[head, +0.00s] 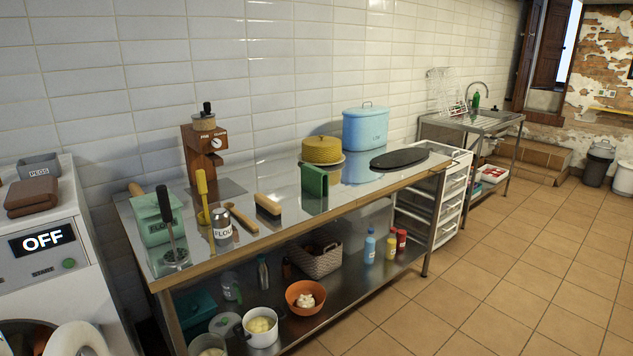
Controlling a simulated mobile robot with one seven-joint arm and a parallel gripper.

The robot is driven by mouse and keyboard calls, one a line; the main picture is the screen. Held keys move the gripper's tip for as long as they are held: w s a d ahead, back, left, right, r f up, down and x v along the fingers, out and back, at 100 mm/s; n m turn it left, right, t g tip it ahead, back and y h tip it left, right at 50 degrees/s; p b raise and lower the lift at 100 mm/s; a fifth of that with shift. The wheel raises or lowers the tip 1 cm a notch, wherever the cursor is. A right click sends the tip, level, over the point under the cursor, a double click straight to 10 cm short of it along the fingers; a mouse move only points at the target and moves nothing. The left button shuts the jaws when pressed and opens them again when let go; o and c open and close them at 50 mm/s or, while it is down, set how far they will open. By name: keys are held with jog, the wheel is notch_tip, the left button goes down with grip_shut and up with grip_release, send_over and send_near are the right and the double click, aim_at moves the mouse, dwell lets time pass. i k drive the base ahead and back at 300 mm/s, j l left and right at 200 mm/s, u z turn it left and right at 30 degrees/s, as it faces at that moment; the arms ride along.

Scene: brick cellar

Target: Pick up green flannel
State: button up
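I cannot clearly make out a green flannel in the head view. A dark green, flat-sided item (314,181) stands upright near the front edge of the metal table (290,212), in front of a yellow ribbed round thing. I cannot tell whether it is cloth. A folded brown cloth (33,196) lies on top of the white washing machine (40,265) at the left, in front of a grey box marked PEGS. My gripper is not in view. A white rounded part at the bottom left looks like part of my arm.
The table holds a green tin (153,221), a FLOUR can (221,224), a brush (268,206), a brown grinder (204,150) and a blue lidded bin (366,130). Its lower shelf carries bowls, bottles and a basket (316,258). The tiled floor (500,280) at right is clear.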

aim_at(315, 181)
jog(key=i+z, duration=0.15)
jog(key=i, duration=0.75)
